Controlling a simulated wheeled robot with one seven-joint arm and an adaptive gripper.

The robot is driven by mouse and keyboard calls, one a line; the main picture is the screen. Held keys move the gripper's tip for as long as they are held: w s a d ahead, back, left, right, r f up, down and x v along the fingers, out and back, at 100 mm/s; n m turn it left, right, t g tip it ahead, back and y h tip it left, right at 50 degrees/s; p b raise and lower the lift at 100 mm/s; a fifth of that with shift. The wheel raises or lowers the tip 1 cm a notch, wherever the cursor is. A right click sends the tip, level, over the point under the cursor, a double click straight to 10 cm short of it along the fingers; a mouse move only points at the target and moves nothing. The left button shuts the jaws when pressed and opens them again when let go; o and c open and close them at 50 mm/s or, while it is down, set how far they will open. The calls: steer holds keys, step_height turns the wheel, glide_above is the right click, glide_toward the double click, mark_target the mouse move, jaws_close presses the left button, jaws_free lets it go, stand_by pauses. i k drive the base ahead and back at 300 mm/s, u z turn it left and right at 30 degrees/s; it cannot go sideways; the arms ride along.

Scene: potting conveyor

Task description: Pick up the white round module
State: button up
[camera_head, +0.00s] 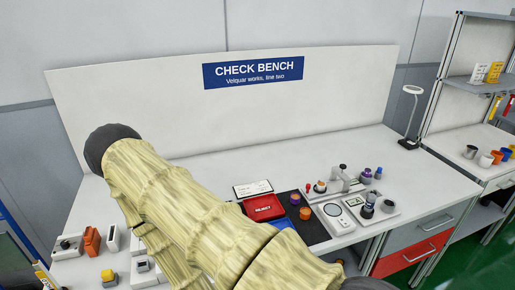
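I cannot make out a white round module for certain. A pale round disc (333,209) shows on a light device on the bench, but I cannot tell whether it is a module or part of that device. My arm, in a pale ribbed cover, crosses the middle of the view and hides part of the bench. My gripper is not in view.
The white bench (190,170) carries a red tray (263,208) marked REJECT, a black mat (313,231) with small round parts, and a lamp (411,115). Boxy modules, one orange (92,240), stand at left. Cups (485,161) stand at far right. The back bench is clear.

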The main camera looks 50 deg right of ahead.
mark_target(320, 186)
steer(key=u, duration=0.85)
steer(key=k, duration=1.05)
steer(key=z, duration=1.95)
